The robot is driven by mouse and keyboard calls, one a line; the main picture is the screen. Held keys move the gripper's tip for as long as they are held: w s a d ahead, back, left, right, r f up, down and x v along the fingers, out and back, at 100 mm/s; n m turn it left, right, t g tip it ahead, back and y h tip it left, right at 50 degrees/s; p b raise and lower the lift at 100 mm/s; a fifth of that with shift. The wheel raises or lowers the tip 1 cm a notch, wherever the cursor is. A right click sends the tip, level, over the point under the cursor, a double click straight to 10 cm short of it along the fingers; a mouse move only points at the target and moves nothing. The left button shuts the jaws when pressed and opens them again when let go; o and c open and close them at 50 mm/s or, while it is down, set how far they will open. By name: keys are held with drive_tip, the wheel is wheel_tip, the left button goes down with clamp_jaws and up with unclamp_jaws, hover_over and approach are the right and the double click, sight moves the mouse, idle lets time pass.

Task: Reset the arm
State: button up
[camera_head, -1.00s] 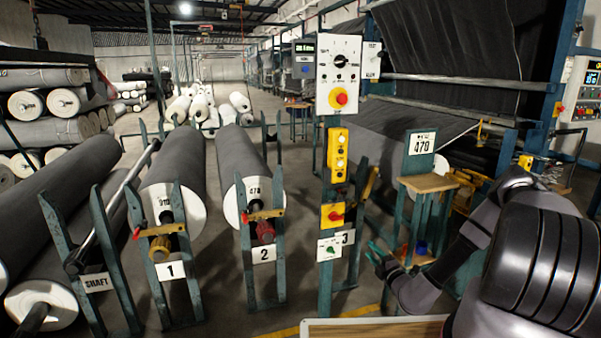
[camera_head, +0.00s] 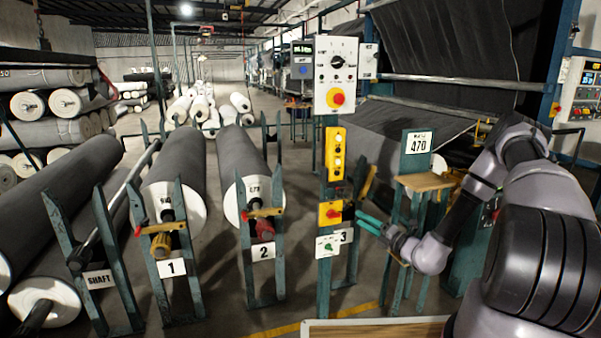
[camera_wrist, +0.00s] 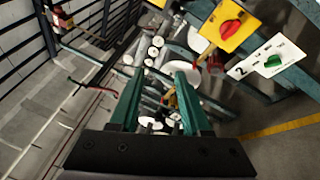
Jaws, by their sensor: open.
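My gripper (camera_head: 362,222) is at the lower middle right in the head view, its teal fingers pointing left toward the control post. In the wrist view my gripper (camera_wrist: 160,76) shows two teal fingers apart with nothing between them. My grey and black arm comes in from the right edge in the head view. The gripper is just right of the yellow box with a red knob (camera_head: 331,213); I cannot tell the exact gap in depth. That red-knob box also shows at the upper right of the wrist view (camera_wrist: 229,27).
A white panel with a green knob (camera_head: 328,246) is below the red-knob box. Stand 2 (camera_head: 277,277) and stand 1 (camera_head: 190,282) hold grey rolls at left. A stand marked 470 (camera_head: 417,160) with a wooden top (camera_head: 424,182) is behind my arm.

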drive_tip(key=s+a+r+n+g, duration=0.2)
drive_tip(key=s+r+n+g, duration=0.25)
drive_tip(key=r+n, duration=0.25)
drive_tip(key=s+a+r+n+g+y, duration=0.1)
drive_tip(key=s+a+r+n+g, duration=0.3)
drive_tip(key=r+n, duration=0.35)
drive_tip(key=s+a+r+n+g, duration=0.1)
drive_tip(key=s+r+n+g, duration=0.35)
drive_tip(key=r+n, duration=0.3)
drive_tip(key=s+d+r+n+t+h, duration=0.3)
drive_tip(key=s+d+r+n+h, duration=0.2)
drive_tip(key=s+r+n, duration=0.2)
drive_tip(key=s+d+r+n+t+h, duration=0.2)
drive_tip(key=s+d+r+n+h, duration=0.3)
drive_tip(key=s+r+n, duration=0.3)
drive_tip(key=s+r+h, duration=0.1)
drive_tip(key=s+r, duration=0.2)
drive_tip(key=shift+s+d+r+t+h, duration=0.25)
drive_tip(key=shift+d+r+t+h, duration=0.05)
drive_tip(key=shift+r+t, duration=0.1)
